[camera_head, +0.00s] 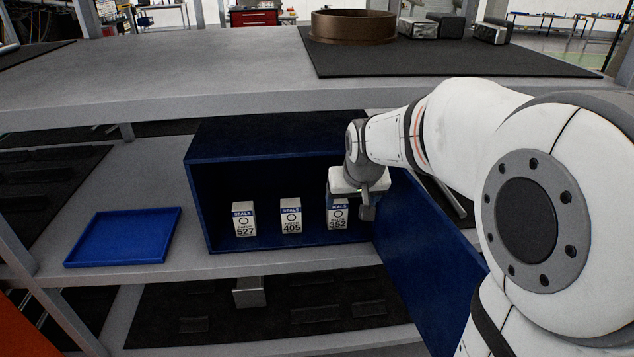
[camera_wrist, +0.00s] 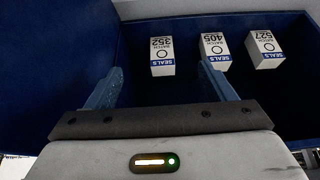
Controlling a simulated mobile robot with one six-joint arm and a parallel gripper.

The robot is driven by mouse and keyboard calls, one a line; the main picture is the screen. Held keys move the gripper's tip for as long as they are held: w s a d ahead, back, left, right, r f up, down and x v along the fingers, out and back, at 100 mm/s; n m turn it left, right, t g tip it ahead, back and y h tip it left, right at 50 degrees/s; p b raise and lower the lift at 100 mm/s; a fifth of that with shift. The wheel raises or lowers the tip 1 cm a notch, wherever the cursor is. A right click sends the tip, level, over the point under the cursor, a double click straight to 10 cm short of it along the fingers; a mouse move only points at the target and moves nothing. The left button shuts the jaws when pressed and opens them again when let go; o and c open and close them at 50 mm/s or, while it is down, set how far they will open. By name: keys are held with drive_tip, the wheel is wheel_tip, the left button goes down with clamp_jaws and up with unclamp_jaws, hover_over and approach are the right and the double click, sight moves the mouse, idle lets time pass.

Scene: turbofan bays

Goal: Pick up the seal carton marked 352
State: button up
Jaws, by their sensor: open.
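The seal carton marked 352 (camera_head: 338,215) stands upright at the right end of a row inside an open dark blue cabinet (camera_head: 290,256). In the wrist view, which is upside down, the same carton (camera_wrist: 162,57) lies ahead of the gap between my fingers. My gripper (camera_wrist: 158,80) is open and empty, short of the carton. In the head view my wrist hangs at the cabinet's right front and hides the carton's upper right part. The fingers are hard to make out there.
Carton 405 (camera_head: 291,216) and carton 527 (camera_head: 244,219) stand to the left of it, with gaps between. The cabinet's door (camera_head: 430,262) is swung open at the right, beside my arm. An empty blue tray (camera_head: 123,237) lies on the shelf at left. A worktop (camera_head: 200,75) spans above.

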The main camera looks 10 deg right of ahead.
sight(336, 204)
drive_tip(key=shift+t, duration=0.7)
drive_tip(key=w+f+b, duration=0.1)
drive_tip(key=w+f, duration=0.2)
drive_tip(key=w, duration=0.1)
drive_tip(key=w+f+b, duration=0.1)
drive_tip(key=w+f, duration=0.2)
drive_tip(key=w, duration=0.1)
drive_tip(key=w+f+b, duration=0.2)
drive_tip(key=w+f, duration=0.1)
drive_tip(key=w, duration=0.1)
drive_tip(key=shift+w+a, duration=0.15)
drive_tip(key=shift+w, duration=0.15)
drive_tip(key=x, duration=0.8)
drive_tip(key=shift+w+d+r, duration=0.1)
drive_tip(key=shift+d+r, duration=0.05)
drive_tip(key=shift+d, duration=0.05)
drive_tip(key=c, duration=1.1)
drive_tip(key=shift+r, duration=0.1)
